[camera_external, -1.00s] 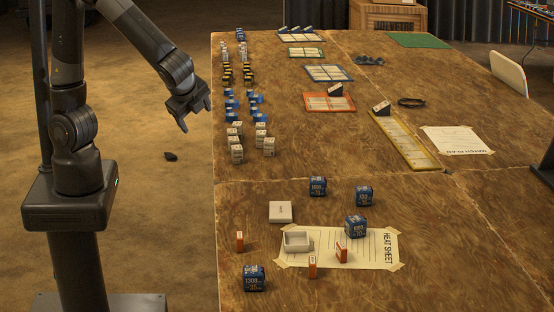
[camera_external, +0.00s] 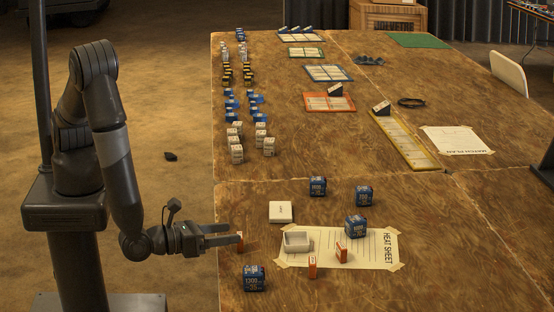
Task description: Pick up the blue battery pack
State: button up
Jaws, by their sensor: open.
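Several blue battery packs stand on the near part of the table. One blue pack (camera_external: 254,278) is at the front left, one (camera_external: 356,226) stands on the heat sheet, and two more, a left one (camera_external: 318,186) and a right one (camera_external: 364,196), stand farther back. I cannot tell which one the task means. My gripper (camera_external: 238,234) is open and level at the table's left edge, its fingers pointing right. It is behind the front-left pack and apart from all the blue packs. The fingers partly hide a small orange box (camera_external: 240,246) there.
A white box (camera_external: 281,212) and an open white tray (camera_external: 297,241) are near my gripper. Two orange boxes (camera_external: 342,252) (camera_external: 312,267) stand on or by the heat sheet (camera_external: 376,250). Rows of small packs (camera_external: 237,153) line the table's left side farther back. The near right tabletop is clear.

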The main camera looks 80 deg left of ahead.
aim_at(253, 269)
jog(key=s+d+f+m+t+h, duration=0.1)
jog(key=s+d+f+m+h, duration=0.35)
jog(key=d+f+h, duration=0.2)
jog(key=shift+m+y, duration=0.35)
jog(key=shift+y, duration=0.1)
jog(key=w, duration=0.5)
jog(key=shift+w+d+r, duration=0.1)
jog(key=shift+w+d, duration=0.25)
jog(key=w, duration=0.5)
jog(key=shift+w+r, duration=0.1)
jog(key=shift+r, duration=0.15)
jog(key=c, duration=1.2)
